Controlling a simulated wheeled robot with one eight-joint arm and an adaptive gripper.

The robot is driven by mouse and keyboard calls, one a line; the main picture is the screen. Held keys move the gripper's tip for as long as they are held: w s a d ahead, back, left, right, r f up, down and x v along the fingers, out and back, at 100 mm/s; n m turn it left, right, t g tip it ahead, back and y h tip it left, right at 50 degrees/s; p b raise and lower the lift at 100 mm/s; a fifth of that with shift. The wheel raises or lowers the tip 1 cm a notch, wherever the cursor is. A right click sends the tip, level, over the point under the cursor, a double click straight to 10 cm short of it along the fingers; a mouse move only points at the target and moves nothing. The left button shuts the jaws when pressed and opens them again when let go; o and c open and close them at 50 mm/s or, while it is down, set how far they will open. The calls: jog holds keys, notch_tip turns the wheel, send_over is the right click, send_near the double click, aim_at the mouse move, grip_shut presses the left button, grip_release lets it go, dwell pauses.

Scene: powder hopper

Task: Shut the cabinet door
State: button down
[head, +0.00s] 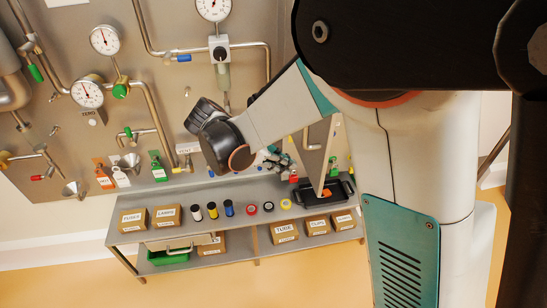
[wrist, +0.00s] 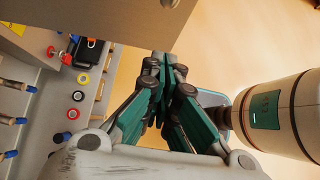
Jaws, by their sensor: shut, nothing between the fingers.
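A flat grey-beige panel, which looks like the cabinet door (wrist: 110,18), fills the top of the wrist view, with a small dark round part near its upper right. In the head view a narrow upright panel, probably the same door (head: 319,160), stands out above the right part of the bench, seen nearly edge-on and partly covered by my arm. My gripper (wrist: 162,62) is shut and empty, its fingertips close to the panel's lower edge in the wrist view. I cannot tell whether they touch it. The cabinet's inside is hidden.
The bench (head: 190,197) holds several bottles, rolls of tape and a black tray (head: 343,190). Labelled boxes (head: 285,232) stand on its lower shelf. Gauges and pipes cover the wall. The floor (wrist: 225,35) is clear beside the gripper.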

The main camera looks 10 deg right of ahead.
aim_at(317, 173)
jog(key=shift+w+d+f, duration=0.1)
jog(key=shift+d+f, duration=0.2)
jog(key=shift+d, duration=0.7)
jog(key=shift+d+f, duration=0.3)
jog(key=shift+d, duration=0.65)
jog(key=shift+w+d+f, duration=0.1)
jog(key=shift+d+f, duration=0.2)
jog(key=shift+d, duration=0.7)
